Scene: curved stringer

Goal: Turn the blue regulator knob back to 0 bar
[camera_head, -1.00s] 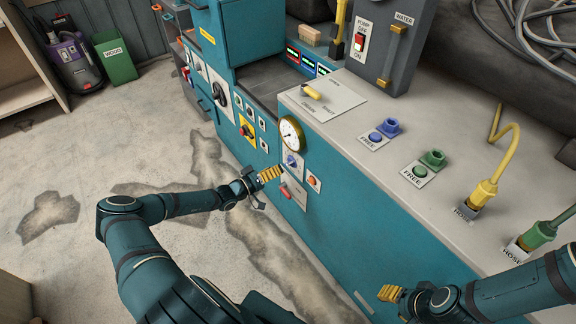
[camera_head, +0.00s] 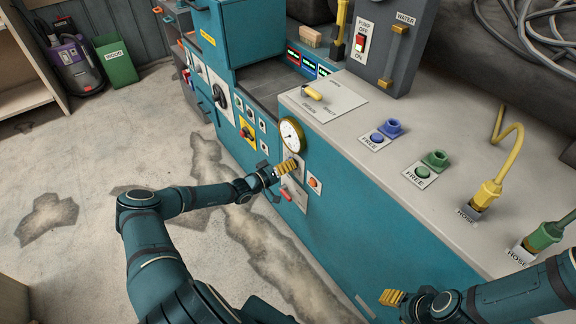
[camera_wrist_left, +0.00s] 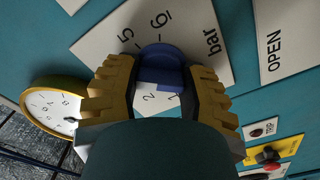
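The blue regulator knob (camera_wrist_left: 162,62) shows in the left wrist view on a white scale plate (camera_wrist_left: 100,42) marked with numbers and "bar". My left gripper (camera_wrist_left: 161,85) is at it, with one yellow finger on each side of the knob. The fingers are apart by about the knob's width; I cannot tell whether they press on it. In the head view my left gripper (camera_head: 287,168) hides the knob. The knob's pointer setting is not readable. My right gripper (camera_head: 391,297) is away from the knob, low at the right; its finger gap is unclear.
A yellow-rimmed gauge (camera_head: 291,135) sits just above the knob on the teal cabinet front. Below are a red control (camera_head: 285,193) and an orange button (camera_head: 314,183). The counter (camera_head: 345,120) above holds couplings and hoses.

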